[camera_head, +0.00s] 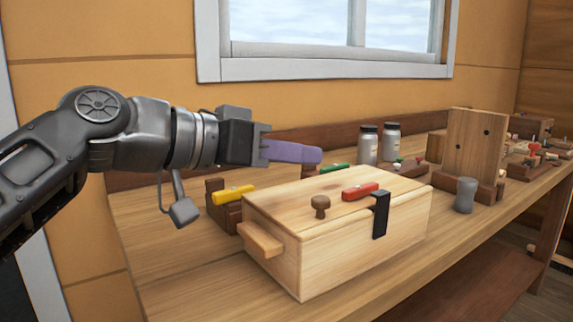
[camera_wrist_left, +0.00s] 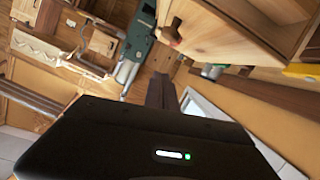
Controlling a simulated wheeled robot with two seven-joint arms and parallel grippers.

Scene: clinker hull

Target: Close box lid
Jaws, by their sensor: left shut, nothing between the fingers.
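A pale wooden box (camera_head: 350,238) stands on the workbench in the head view. Its lid (camera_head: 290,200) lies flat on top, with no clear gap at the front seam. The lid carries a round brown knob (camera_head: 320,205). A black strap-like latch (camera_head: 380,215) hangs over the front edge, with a red piece (camera_head: 360,191) next to its top. My left gripper (camera_head: 318,155), with purple fingers, is shut and empty above the rear left of the box, apart from it. A wooden face with a knob (camera_wrist_left: 172,32) shows in the left wrist view. My right gripper is out of view.
A yellow-handled item (camera_head: 233,194) sits on a dark wooden block left of the box. A green item (camera_head: 334,168) and two jars (camera_head: 368,145) stand behind. A grey cylinder (camera_head: 465,194) and an upright board (camera_head: 474,142) stand to the right. The bench front is clear.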

